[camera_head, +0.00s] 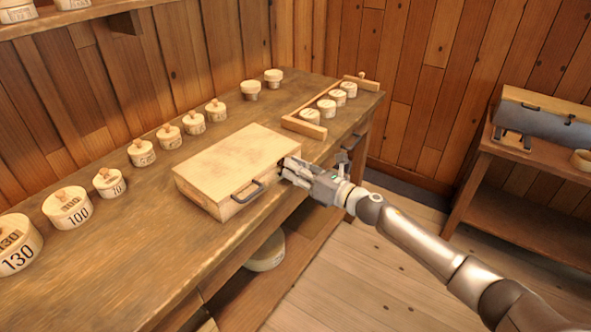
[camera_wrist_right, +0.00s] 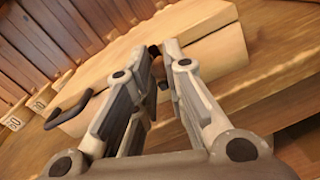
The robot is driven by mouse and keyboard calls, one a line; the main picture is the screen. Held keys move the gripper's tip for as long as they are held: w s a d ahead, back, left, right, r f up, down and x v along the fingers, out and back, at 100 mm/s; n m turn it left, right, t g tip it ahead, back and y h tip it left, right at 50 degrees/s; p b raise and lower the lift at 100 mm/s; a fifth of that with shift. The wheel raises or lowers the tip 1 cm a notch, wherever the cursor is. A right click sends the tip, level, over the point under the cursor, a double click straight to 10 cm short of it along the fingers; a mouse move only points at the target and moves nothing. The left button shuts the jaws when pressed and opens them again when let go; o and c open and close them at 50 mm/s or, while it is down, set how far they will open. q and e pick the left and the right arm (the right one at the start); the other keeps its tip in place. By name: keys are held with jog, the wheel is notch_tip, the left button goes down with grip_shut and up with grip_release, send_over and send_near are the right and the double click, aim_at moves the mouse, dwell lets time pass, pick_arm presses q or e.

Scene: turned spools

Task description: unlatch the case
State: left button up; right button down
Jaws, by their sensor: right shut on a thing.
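The case (camera_head: 232,160) is a pale wooden box with its lid down, lying on the workbench. Its dark handle (camera_head: 247,192) is on the front face; the case (camera_wrist_right: 205,30) and handle (camera_wrist_right: 68,110) also show in the wrist view. My right gripper (camera_head: 284,170) is at the front face, right of the handle. In the wrist view its fingers (camera_wrist_right: 160,50) close in on a small dark latch (camera_wrist_right: 154,50), mostly hidden between the fingertips. My left gripper is not in view.
The workbench (camera_head: 110,250) carries a row of round lidded boxes, such as one marked 100 (camera_head: 67,207), behind and left of the case. A wooden rack (camera_head: 303,126) with small round boxes stands to the right. A side table (camera_head: 535,150) holds a grey roll-shaped object (camera_head: 540,118).

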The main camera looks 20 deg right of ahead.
jog(key=shift+d+f+m, duration=0.1)
jog(key=shift+m, duration=0.3)
jog(key=shift+w+d+f+m+p, duration=0.15)
jog(key=shift+d+f+m+p, duration=0.2)
jog(key=shift+m, duration=1.4)
jog(key=shift+w+d+f+m+p, duration=0.15)
jog(key=shift+f+m, duration=0.3)
jog(key=shift+m, duration=1.35)
jog(key=shift+w+d+f+m+p, duration=0.15)
jog(key=shift+f+m, duration=0.25)
jog(key=shift+m, duration=1.35)
jog(key=c, duration=1.4)
grip_release()
jog(key=shift+d, duration=0.1)
